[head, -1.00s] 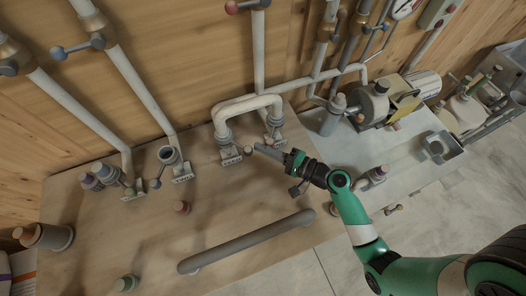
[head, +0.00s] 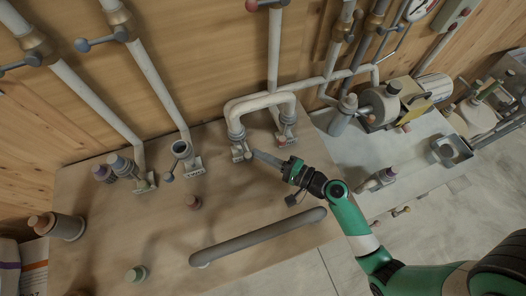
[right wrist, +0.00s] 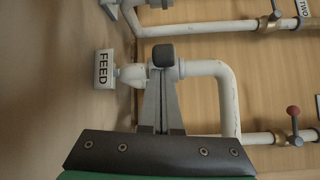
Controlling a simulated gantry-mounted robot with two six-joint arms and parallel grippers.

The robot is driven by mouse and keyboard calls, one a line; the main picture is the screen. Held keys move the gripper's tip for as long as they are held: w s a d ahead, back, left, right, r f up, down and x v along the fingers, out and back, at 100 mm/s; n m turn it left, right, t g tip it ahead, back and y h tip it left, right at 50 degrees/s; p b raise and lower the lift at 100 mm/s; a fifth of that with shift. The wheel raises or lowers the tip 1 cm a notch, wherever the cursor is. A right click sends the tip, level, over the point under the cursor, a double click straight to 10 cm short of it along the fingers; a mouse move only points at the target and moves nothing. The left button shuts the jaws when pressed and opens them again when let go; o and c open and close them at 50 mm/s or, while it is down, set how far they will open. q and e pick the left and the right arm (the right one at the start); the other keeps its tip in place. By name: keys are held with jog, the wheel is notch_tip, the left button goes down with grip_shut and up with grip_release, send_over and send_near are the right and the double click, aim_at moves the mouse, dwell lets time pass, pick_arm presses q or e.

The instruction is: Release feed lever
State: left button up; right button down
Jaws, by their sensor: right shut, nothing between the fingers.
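The feed fitting carries a white FEED label (right wrist: 104,68), which stands at the left of the right wrist view. In the head view the feed fitting (head: 238,135) is at the foot of the bent white pipe. A dark rounded knob, which looks like the feed lever's end (right wrist: 162,55), shows straight ahead of my fingertips in the right wrist view. My right gripper (head: 256,153) is shut and empty, with its tips close beside the fitting. I cannot tell whether the tips touch the knob. My left gripper is not in view.
A long grey bar (head: 258,237) lies across the front of the bench.

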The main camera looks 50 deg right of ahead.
pick_arm(q)
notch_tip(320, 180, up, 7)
jog(key=p, duration=0.7)
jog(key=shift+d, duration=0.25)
pick_arm(e)
jog(key=s+a+r, duration=0.6)
jog(key=s+r, duration=0.6)
jog(key=r, duration=0.1)
jog(key=shift+a, duration=0.2)
